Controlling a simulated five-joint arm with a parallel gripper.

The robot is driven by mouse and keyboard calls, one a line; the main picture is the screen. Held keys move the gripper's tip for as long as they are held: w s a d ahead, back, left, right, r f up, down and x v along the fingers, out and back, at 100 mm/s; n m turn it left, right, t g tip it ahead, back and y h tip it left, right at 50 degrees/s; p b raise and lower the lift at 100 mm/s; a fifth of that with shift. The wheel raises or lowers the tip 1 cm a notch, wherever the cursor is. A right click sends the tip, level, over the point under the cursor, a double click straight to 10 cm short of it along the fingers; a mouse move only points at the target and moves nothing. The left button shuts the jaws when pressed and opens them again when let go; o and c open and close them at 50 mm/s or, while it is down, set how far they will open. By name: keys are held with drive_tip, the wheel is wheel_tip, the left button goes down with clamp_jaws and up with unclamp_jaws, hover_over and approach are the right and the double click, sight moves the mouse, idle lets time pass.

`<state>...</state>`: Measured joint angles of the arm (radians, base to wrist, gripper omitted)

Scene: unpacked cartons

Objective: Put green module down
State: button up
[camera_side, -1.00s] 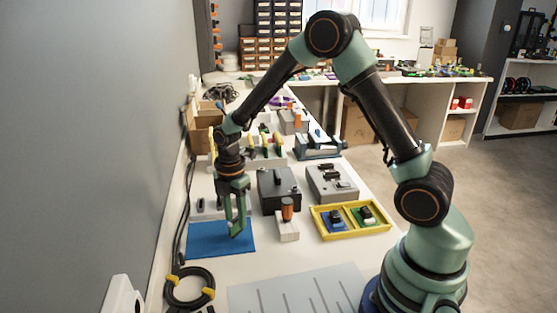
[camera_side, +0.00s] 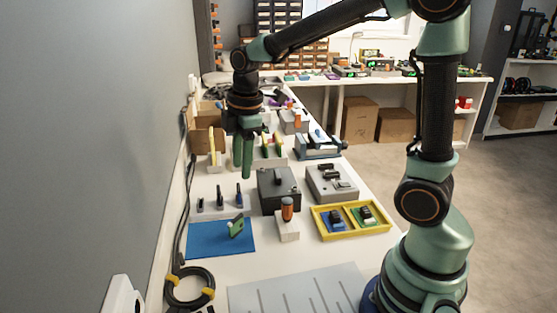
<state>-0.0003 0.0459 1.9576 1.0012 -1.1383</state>
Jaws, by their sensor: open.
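A small green module (camera_side: 236,228) rests on the blue mat (camera_side: 205,243), near its right side. It looks tilted or on edge, with a dark part on it. My gripper (camera_side: 244,175) is open and empty, pointing down, well above and behind the mat and apart from the module. A yellow tray (camera_side: 349,236) to the right has two compartments. The left one holds a blue board with a dark part, and the right one a green board with a dark part.
A white block with an orange-topped handle (camera_side: 287,222) stands between mat and tray. Two grey boxes (camera_side: 278,190) (camera_side: 331,184) are behind. Small upright tools (camera_side: 220,198) stand behind the mat. A coiled black cable (camera_side: 189,288) lies front left; a slotted pale panel (camera_side: 297,291) lies in front.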

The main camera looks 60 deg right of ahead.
drive_tip(key=s+r+m+t, duration=0.4)
drive_tip(key=s+m, duration=0.6)
drive_tip(key=m, duration=0.3)
drive_tip(key=shift+s+r, duration=0.25)
drive_tip(key=shift+r, duration=0.05)
